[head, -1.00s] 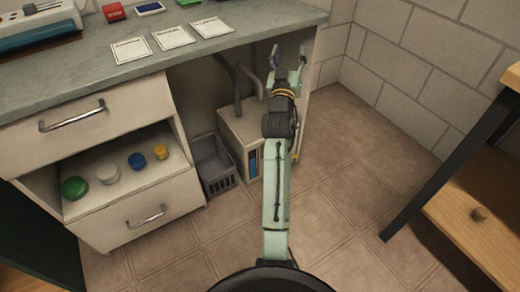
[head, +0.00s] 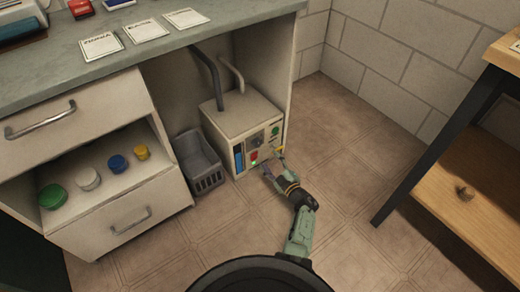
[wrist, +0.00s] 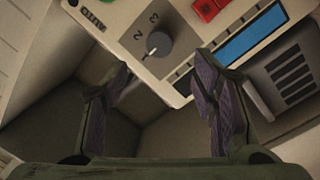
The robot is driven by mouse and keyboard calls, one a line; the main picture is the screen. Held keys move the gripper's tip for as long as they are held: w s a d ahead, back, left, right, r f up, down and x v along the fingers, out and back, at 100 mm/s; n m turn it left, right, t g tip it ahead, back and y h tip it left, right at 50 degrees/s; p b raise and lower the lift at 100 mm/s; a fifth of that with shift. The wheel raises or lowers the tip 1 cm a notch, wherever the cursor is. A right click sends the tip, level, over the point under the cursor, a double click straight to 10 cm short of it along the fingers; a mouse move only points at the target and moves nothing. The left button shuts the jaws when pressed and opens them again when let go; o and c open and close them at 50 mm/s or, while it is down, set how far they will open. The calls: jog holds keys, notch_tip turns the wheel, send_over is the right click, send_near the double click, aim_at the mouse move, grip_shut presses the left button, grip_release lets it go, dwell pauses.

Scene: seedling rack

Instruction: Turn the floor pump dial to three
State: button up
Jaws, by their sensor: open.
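The floor pump (head: 238,118) is a beige box under the counter with a control panel on its front. Its round grey dial (head: 257,141) also shows in the wrist view (wrist: 158,44), beside the printed numbers 2 and 3. My gripper (head: 268,164) is open and empty, low in front of the panel. In the wrist view its fingertips (wrist: 162,72) straddle the space just below the dial and appear apart from it.
A red button (wrist: 208,8) and blue strip (wrist: 250,33) lie beside the dial. A grey basket (head: 197,165) stands left of the pump. An open drawer (head: 115,185) holds several coloured lids. A wooden table (head: 475,200) stands right. Floor before the pump is clear.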

aim_at(258, 145)
jog(key=b+x, duration=0.2)
jog(key=x, duration=0.1)
jog(key=b+x, duration=0.2)
jog(key=x, duration=0.2)
jog(key=shift+w+a+f, duration=0.15)
jog(key=shift+w+f, duration=0.05)
jog(key=shift+w+a+r, duration=0.2)
jog(key=shift+w+a, duration=0.1)
jog(key=shift+w, duration=0.2)
jog(key=shift+c, duration=0.4)
jog(key=c, duration=1.1)
